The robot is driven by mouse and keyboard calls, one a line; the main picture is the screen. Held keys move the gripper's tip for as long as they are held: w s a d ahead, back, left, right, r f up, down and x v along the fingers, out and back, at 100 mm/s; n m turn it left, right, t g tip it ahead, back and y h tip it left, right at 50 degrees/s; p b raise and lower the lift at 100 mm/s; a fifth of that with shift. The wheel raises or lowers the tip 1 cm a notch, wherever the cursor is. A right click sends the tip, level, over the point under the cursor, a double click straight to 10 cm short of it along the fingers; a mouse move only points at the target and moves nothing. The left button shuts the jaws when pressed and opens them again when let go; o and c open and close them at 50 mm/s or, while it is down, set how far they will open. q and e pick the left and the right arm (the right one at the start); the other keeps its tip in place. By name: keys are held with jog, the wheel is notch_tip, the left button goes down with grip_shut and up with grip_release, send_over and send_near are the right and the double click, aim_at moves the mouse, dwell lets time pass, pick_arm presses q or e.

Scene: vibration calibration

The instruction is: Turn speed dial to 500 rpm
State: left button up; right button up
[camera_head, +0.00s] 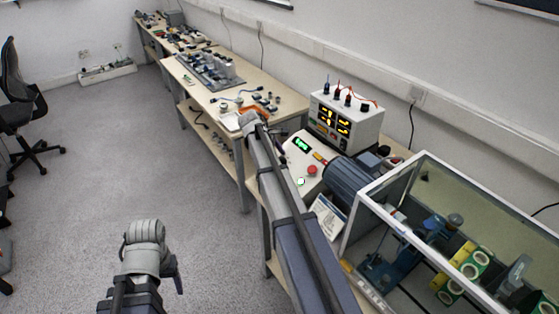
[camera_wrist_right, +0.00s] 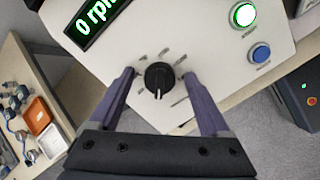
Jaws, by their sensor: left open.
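The speed dial (camera_wrist_right: 160,77) is a round black knob on a white panel, with a white mark on its side toward the picture's bottom. Small printed labels ring it. The display (camera_wrist_right: 95,14) reads 0 rpm in green. My right gripper (camera_wrist_right: 158,76) is open, one finger on each side of the dial, with gaps visible. In the head view the control box (camera_head: 306,158) stands on the bench, and my right arm hides its dial and the right gripper. My left gripper (camera_head: 176,278) hangs low over the floor, apart from the benches, its fingers barely visible.
A lit green button (camera_wrist_right: 243,14) and a blue button (camera_wrist_right: 260,53) sit near the dial. A power supply (camera_head: 346,118) stands behind the box. A motor (camera_head: 352,182) and a clear-walled enclosure (camera_head: 400,235) stand to the right.

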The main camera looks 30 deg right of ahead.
grip_shut()
dwell(0.4)
